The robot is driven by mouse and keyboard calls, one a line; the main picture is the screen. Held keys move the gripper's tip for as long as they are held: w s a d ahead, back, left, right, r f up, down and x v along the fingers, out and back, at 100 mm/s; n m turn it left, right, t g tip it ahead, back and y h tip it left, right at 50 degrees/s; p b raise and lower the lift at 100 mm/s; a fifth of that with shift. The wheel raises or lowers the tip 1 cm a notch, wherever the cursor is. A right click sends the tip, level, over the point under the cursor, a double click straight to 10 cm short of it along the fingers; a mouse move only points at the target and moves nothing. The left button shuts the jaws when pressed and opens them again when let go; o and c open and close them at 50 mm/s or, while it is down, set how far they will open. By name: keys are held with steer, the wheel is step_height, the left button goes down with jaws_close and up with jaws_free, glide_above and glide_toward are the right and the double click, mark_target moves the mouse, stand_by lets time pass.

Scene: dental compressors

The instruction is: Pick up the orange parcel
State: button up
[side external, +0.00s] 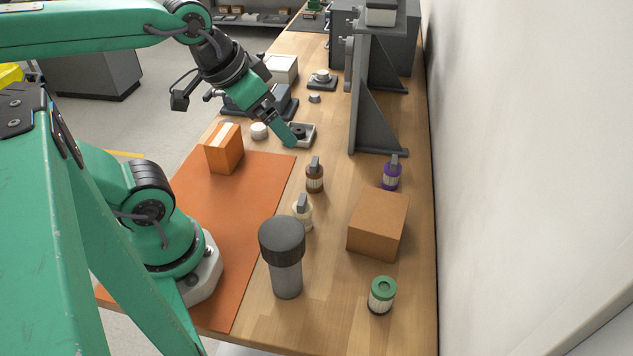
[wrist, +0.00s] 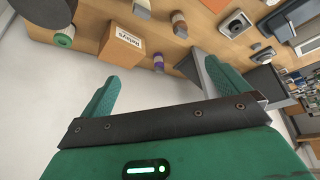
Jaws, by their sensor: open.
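The orange parcel (side external: 224,148) is an upright orange box with a pale strip across its top, at the far edge of the orange mat (side external: 236,225) in the side view. My gripper (side external: 290,139) is to the right of the parcel and apart from it, its green tip pointing down to the right, in front of a small grey tray (side external: 301,134). In the wrist view my gripper (wrist: 165,90) has its two green fingers spread with nothing between them. I cannot make out the parcel for certain in the wrist view.
A brown box (side external: 377,225) stands at right; it shows in the wrist view (wrist: 122,47) with a label. A grey bracket (side external: 371,100) stands beyond it. Several small bottles and a grey cylinder (side external: 285,265) stand nearby. A white round item (side external: 259,131) is beside the parcel.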

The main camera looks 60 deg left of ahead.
steer(key=shift+a, duration=0.1)
steer(key=m+g, duration=0.6)
steer(key=m, duration=0.3)
glide_toward(222, 135)
steer(key=f, duration=0.5)
steer(key=shift+s+a, duration=0.1)
steer(key=shift+s, duration=0.1)
steer(key=shift+f, duration=0.15)
steer(key=shift+f, duration=1.2)
steer(key=shift+f, duration=0.1)
